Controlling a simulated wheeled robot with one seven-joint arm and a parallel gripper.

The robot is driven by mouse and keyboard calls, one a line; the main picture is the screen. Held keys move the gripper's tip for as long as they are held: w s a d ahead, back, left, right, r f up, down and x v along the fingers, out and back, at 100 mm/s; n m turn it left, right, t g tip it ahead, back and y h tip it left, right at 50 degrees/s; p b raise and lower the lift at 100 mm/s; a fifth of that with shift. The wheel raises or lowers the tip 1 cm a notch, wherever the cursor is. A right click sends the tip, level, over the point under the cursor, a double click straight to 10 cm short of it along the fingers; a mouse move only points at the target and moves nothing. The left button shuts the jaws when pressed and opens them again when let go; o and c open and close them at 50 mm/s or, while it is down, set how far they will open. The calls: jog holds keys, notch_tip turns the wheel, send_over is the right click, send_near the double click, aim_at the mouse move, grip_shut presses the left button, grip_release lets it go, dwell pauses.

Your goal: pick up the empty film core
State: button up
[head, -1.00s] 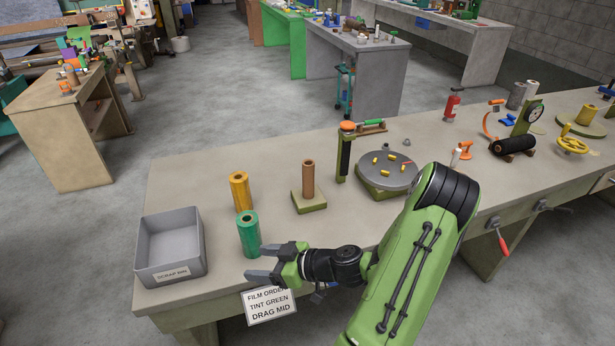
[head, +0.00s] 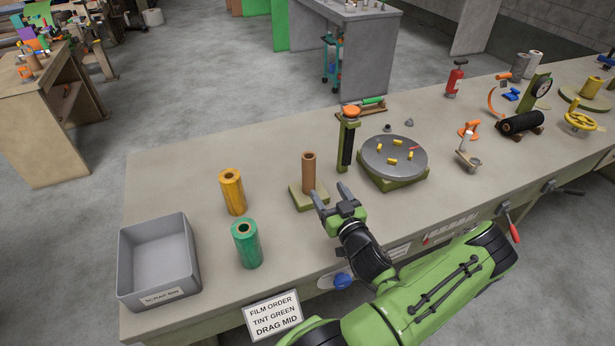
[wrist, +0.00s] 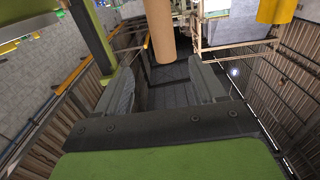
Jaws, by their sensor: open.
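The empty film core is a plain brown tube (head: 309,170) standing upright on a square olive base (head: 302,203) on the bench. My gripper (head: 331,192) is open and empty, just in front of the core and slightly to its right, with its fingers pointing toward it. In the wrist view the brown core (wrist: 160,32) shows ahead, between the lines of the two open fingers (wrist: 166,88); it seems to lie beyond the fingertips. I cannot tell the exact gap.
A yellow roll (head: 232,193) and a green roll (head: 246,244) stand left of the core. A grey scrap bin (head: 157,262) is at the bench's left end. A green post (head: 347,145) and a round turntable (head: 395,157) stand close on the right.

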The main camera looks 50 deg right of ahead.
aim_at(306, 161)
jog(key=x, duration=0.4)
jog(key=p+x, duration=0.1)
jog(key=x, duration=0.4)
jog(key=p+x, duration=0.1)
jog(key=x, duration=0.4)
jog(key=shift+w+a+r, duration=0.2)
jog(key=shift+a+r, duration=0.05)
jog(key=shift+w+d+f, duration=0.15)
jog(key=c, duration=1)
jog(key=shift+c, duration=0.2)
